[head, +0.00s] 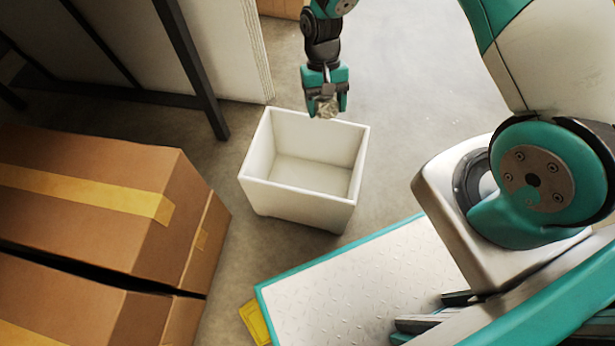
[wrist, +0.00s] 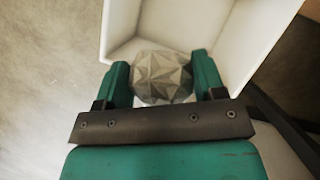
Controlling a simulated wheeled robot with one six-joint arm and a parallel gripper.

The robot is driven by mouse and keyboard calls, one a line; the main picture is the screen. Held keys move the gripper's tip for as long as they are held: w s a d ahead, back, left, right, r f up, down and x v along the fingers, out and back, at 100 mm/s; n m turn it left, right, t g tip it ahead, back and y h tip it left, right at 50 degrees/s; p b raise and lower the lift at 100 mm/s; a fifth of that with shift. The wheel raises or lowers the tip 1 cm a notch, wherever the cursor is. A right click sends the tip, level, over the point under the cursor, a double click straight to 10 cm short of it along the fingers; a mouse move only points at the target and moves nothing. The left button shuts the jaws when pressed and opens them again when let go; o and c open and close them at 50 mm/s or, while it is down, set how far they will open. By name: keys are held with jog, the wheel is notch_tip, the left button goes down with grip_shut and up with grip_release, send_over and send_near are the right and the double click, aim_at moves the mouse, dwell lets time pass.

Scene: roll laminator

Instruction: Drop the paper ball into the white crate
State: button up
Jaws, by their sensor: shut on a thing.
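The paper ball (wrist: 162,77) is a grey, faceted, crumpled ball between the two green fingers in the wrist view. It also shows small and pale in the head view (head: 326,106). My gripper (head: 327,108) is shut on it and points down near the far rim of the white crate. The white crate (head: 301,198) is open-topped and stands on the floor in the middle of the head view. Its inside looks empty where it shows. In the wrist view the crate (wrist: 255,30) lies beyond the ball. The ball's height above the rim is hard to tell.
Brown cardboard boxes (head: 90,200) with yellow tape stand left of the crate. A dark metal frame (head: 195,75) with pale panels rises behind at the upper left. Bare concrete floor (head: 400,130) lies right of the crate.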

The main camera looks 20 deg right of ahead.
jog(key=s+a+f+m+b, duration=0.1)
jog(key=a+f+b, duration=0.1)
jog(key=f, duration=0.3)
jog(key=s+a+f+b, duration=0.1)
jog(key=a+f+b, duration=0.1)
jog(key=f, duration=0.4)
jog(key=shift+s+f+m+y+b, duration=0.15)
jog(key=shift+s+m+y+b, duration=0.25)
jog(key=shift+b, duration=0.3)
jog(key=o, duration=1)
jog(key=shift+c, duration=0.2)
jog(key=p+v, duration=0.6)
jog(key=v, duration=1.1)
jog(key=shift+r+p, duration=0.3)
